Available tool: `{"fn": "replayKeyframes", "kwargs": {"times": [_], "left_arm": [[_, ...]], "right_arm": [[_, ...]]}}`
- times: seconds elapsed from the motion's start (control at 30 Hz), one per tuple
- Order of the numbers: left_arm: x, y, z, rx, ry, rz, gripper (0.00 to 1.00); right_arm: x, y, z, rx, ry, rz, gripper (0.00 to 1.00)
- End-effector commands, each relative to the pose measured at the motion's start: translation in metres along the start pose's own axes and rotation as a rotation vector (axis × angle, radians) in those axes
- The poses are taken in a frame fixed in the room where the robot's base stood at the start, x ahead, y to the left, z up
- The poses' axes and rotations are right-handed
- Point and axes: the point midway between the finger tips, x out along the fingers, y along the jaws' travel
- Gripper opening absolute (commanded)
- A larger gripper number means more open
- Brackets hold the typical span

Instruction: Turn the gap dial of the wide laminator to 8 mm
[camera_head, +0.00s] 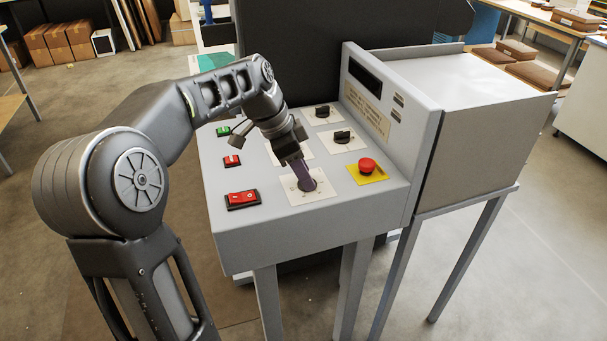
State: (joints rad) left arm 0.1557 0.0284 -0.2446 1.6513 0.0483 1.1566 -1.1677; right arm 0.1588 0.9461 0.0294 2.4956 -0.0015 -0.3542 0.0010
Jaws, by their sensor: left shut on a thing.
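The wide laminator's grey sloped control panel (255,222) stands in the middle of the head view. Several black dials on white plates sit on it. My left gripper (304,182) reaches down from the left and is shut on the dial at the front plate (318,198). The gripper hides most of this dial and its pointer, and the scale is too small to read. Two other dials show clear behind it, a far one (322,111) and a middle one (343,136). My right gripper is not in view.
A red emergency stop button (367,166) on a yellow plate is close right of my gripper. Red switches (242,198) and a green switch (223,131) line the panel's left side. An upright display housing (370,95) bounds the panel on the right.

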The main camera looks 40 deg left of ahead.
Motion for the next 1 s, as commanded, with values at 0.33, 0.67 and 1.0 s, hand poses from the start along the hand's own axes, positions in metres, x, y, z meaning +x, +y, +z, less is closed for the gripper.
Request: {"fn": "replayKeyframes", "kwargs": {"times": [0.33, 0.67, 1.0], "left_arm": [[-0.0003, -0.0039, 0.0001, 0.262, -0.002, 0.108, 0.00], [0.0000, -0.0045, -0.0003, 0.383, -0.002, 0.157, 0.00], [-0.0001, -0.0046, -0.0002, 0.395, -0.002, 0.161, 0.00]], "right_arm": [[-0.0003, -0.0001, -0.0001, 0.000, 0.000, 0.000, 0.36], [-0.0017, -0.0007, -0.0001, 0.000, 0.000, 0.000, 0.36], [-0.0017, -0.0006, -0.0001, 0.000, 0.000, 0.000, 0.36]]}}
